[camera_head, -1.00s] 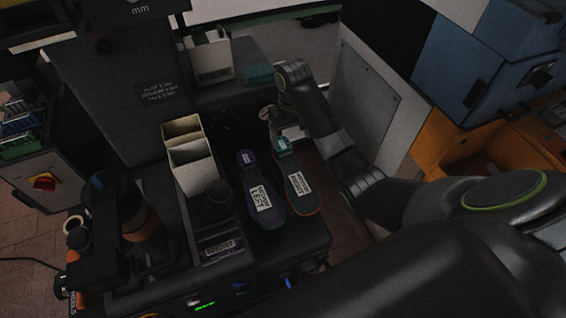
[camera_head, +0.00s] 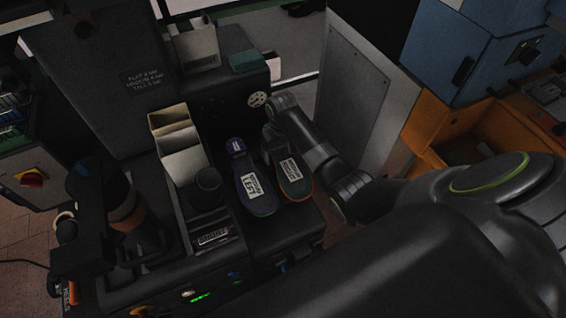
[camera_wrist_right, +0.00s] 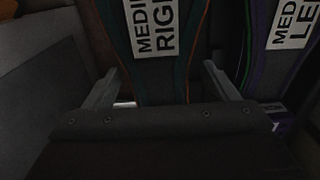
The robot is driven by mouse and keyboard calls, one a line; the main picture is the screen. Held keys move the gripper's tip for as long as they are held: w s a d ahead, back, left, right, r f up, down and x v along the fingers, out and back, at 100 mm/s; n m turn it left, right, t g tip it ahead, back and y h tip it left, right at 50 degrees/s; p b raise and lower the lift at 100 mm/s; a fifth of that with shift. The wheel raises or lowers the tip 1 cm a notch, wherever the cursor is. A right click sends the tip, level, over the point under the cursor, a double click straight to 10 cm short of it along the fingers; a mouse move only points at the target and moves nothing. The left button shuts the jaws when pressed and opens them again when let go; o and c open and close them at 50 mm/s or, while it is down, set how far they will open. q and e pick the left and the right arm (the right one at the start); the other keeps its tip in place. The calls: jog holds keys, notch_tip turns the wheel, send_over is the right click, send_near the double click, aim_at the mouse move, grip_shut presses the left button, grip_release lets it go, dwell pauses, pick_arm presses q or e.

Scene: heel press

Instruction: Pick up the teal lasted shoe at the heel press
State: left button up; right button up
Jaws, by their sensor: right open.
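The teal shoe (camera_head: 294,184) has an orange edge and a white label. It lies sole-up on the dark bench, right of the purple-edged shoe (camera_head: 262,200). My right gripper (camera_head: 273,146) is at the far end of the teal shoe and hides that end in the head view. In the right wrist view my right gripper (camera_wrist_right: 162,88) is open. One finger is on each side of the teal shoe (camera_wrist_right: 160,75), with gaps visible. The purple-edged shoe (camera_wrist_right: 300,50) is just beyond the right finger.
Cream bins (camera_head: 180,160) and a black knob (camera_head: 207,185) stand left of the shoes. A dark raised block with a gauge (camera_head: 258,99) is behind. A grey panel (camera_head: 345,100) and an orange bin (camera_head: 440,145) are at the right.

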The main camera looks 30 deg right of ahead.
notch_tip(320, 180, down, 3)
jog(key=shift+s+f, duration=0.1)
jog(key=shift+f, duration=0.1)
jog(key=c, duration=1.2)
jog(key=shift+r, duration=0.1)
jog(key=shift+c, duration=0.3)
notch_tip(320, 180, up, 10)
jog(key=shift+p, duration=0.4)
